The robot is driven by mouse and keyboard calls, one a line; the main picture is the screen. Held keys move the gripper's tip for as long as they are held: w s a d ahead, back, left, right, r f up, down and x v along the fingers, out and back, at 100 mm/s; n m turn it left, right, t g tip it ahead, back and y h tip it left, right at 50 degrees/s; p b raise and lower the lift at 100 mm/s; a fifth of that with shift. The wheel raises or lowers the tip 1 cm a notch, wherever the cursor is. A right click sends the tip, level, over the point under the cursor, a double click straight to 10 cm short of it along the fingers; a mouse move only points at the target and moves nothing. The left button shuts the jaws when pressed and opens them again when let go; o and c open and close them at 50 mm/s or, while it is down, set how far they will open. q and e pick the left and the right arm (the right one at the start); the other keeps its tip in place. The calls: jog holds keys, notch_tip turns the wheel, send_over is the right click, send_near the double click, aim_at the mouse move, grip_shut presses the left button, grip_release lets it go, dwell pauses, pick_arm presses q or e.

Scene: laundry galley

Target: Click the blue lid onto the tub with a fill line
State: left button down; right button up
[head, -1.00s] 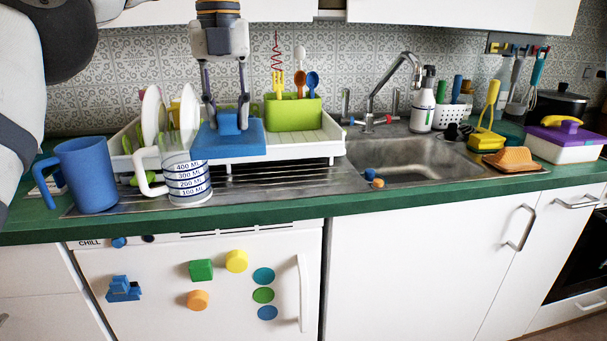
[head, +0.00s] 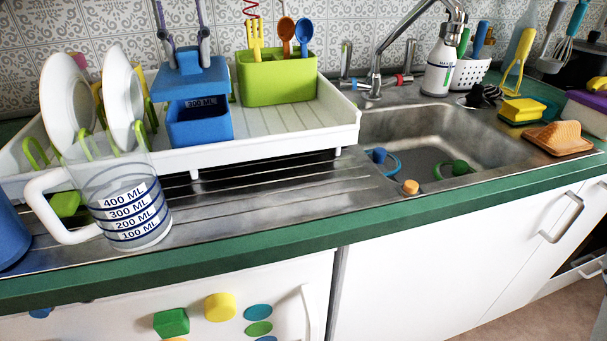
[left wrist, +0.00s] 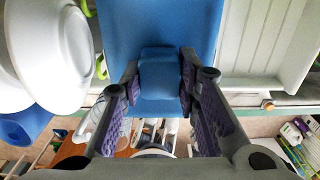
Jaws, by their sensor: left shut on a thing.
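My left gripper (head: 187,58) is shut on the raised grip of the blue lid (head: 190,83). The lid also shows in the left wrist view (left wrist: 160,22), with its grip between my purple-padded fingers (left wrist: 159,84). A blue tub (head: 199,130) stands at the front of the white dish rack, directly below the lid. A pale label reading 300 ML shows inside its opening. The lid appears to be above the tub's rim with a gap at the front; the back rim is hidden. My right gripper is not in view.
The white dish rack (head: 285,136) also holds white plates (head: 68,103) and a green utensil holder (head: 276,83). A clear measuring jug (head: 128,200) stands in front of it at left. The sink (head: 440,135) is at right. The drainboard between is clear.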

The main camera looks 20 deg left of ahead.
aim_at(193, 76)
pick_arm(q)
jog(key=shift+s+f, duration=0.15)
jog(key=shift+f, duration=0.45)
jog(key=shift+f+p, duration=0.35)
jog(key=shift+f, duration=0.45)
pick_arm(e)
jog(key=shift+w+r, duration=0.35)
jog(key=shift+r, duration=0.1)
pick_arm(q)
jog(key=shift+r, duration=0.1)
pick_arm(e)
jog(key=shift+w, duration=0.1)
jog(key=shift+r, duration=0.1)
pick_arm(q)
jog(key=shift+f, duration=0.85)
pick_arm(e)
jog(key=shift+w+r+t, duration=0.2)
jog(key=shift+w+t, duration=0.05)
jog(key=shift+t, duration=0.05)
